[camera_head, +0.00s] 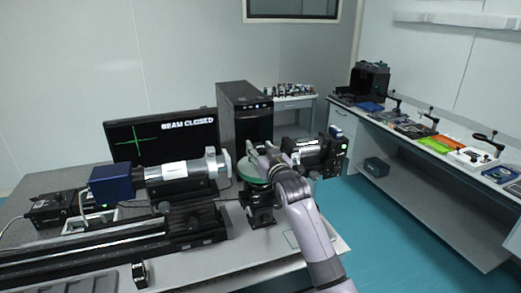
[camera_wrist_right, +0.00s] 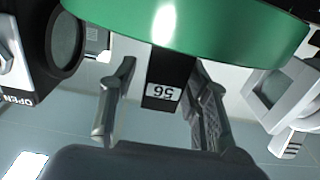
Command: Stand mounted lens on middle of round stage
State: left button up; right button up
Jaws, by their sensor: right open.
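My right gripper (camera_head: 262,152) is over the stage in the head view. In the wrist view its fingers (camera_wrist_right: 160,105) are apart. A black block labelled 56 (camera_wrist_right: 168,78) shows between them; I cannot tell whether it touches the stage. My left gripper is out of view.
A silver tube with a blue end (camera_head: 170,172) lies left of the stage. A monitor (camera_head: 160,137) and a computer tower (camera_head: 245,115) stand behind. A cluttered side bench (camera_head: 440,190) runs along the right.

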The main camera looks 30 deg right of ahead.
jog(key=shift+r, duration=0.1)
jog(key=shift+s, duration=0.2)
jog(key=b+v, duration=0.3)
jog(key=v, duration=0.8)
jog(key=shift+s, duration=0.3)
